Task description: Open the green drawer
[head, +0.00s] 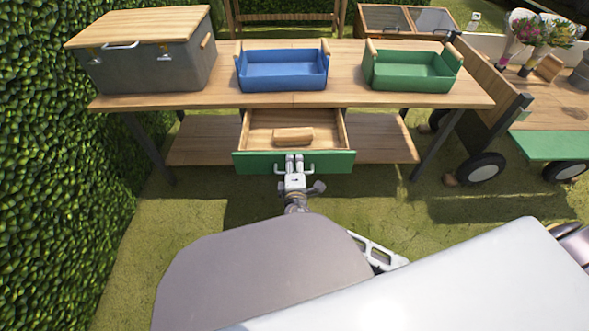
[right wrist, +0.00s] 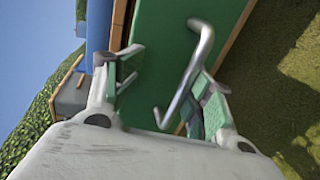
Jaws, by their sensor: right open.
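The green drawer (head: 335,161) under the wooden table is pulled out, and its wooden inside shows in the head view. A wooden block (head: 293,136) lies in it. My right gripper (head: 294,163) is at the middle of the drawer front, over its metal handle (head: 309,169). In the right wrist view the handle (right wrist: 190,70) runs between the two open fingers (right wrist: 165,88), with the green drawer front (right wrist: 150,45) behind it. I cannot tell whether a finger touches the handle. My left gripper is not in view.
On the table (head: 345,100) stand a grey box (head: 150,65) with a wooden lid, a blue tray (head: 285,84) and a green tray (head: 410,84). A cart with flowers (head: 535,30) is at the right. A hedge (head: 50,130) lines the left. Grass in front is open.

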